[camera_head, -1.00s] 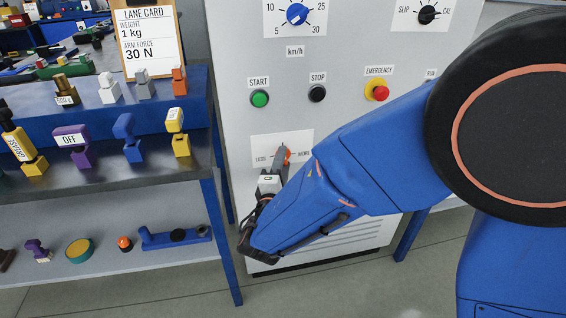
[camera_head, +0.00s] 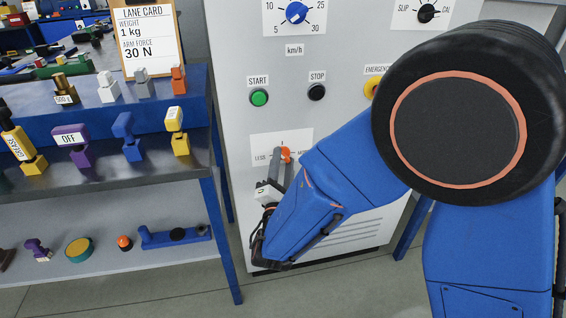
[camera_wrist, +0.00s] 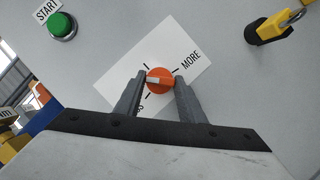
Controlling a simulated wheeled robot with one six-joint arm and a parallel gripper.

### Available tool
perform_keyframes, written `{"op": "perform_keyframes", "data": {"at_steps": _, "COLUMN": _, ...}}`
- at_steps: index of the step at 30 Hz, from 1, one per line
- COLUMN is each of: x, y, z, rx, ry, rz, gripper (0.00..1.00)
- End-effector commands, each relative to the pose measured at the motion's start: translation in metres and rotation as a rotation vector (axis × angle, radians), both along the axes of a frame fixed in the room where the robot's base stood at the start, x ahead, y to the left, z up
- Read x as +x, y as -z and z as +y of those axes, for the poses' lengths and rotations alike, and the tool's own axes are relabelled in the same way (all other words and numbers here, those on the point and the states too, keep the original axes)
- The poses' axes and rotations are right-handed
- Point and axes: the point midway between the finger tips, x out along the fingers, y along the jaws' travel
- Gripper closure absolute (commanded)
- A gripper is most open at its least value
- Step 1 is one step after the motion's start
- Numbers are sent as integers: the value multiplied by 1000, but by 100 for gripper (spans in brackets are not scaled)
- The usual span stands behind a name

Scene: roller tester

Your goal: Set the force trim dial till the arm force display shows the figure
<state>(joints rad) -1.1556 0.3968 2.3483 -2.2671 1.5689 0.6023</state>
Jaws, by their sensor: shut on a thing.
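The force trim dial (camera_wrist: 158,81) is an orange knob with a white pointer bar, on a white plate marked LESS and MORE. It also shows in the head view (camera_head: 285,155), partly behind my gripper. My gripper (camera_wrist: 160,85) is shut on the dial, one finger on each side of it. In the head view my gripper (camera_head: 280,168) reaches up to the dial from below. The lane card (camera_head: 146,45) at the upper left reads weight 1 kg and arm force 30 N. No arm force display shows in either view.
The grey panel carries a green START button (camera_head: 259,97), a black STOP button (camera_head: 316,92), a blue km/h dial (camera_head: 296,12) and a yellow emergency stop (camera_head: 372,87) partly behind my arm. A shelf (camera_head: 100,175) with several small tools stands at the left.

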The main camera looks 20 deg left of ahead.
Motion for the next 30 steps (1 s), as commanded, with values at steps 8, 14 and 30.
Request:
{"op": "perform_keyframes", "data": {"at_steps": 8, "x": -1, "y": 2, "z": 0, "rx": -5, "ry": -1, "rz": 2, "gripper": 86}}
{"op": "perform_keyframes", "data": {"at_steps": 14, "x": 0, "y": 2, "z": 0, "rx": -4, "ry": -1, "rz": 2, "gripper": 45}}
{"op": "perform_keyframes", "data": {"at_steps": 30, "x": -30, "y": 8, "z": -6, "rx": -4, "ry": -4, "rz": 0, "gripper": 45}}
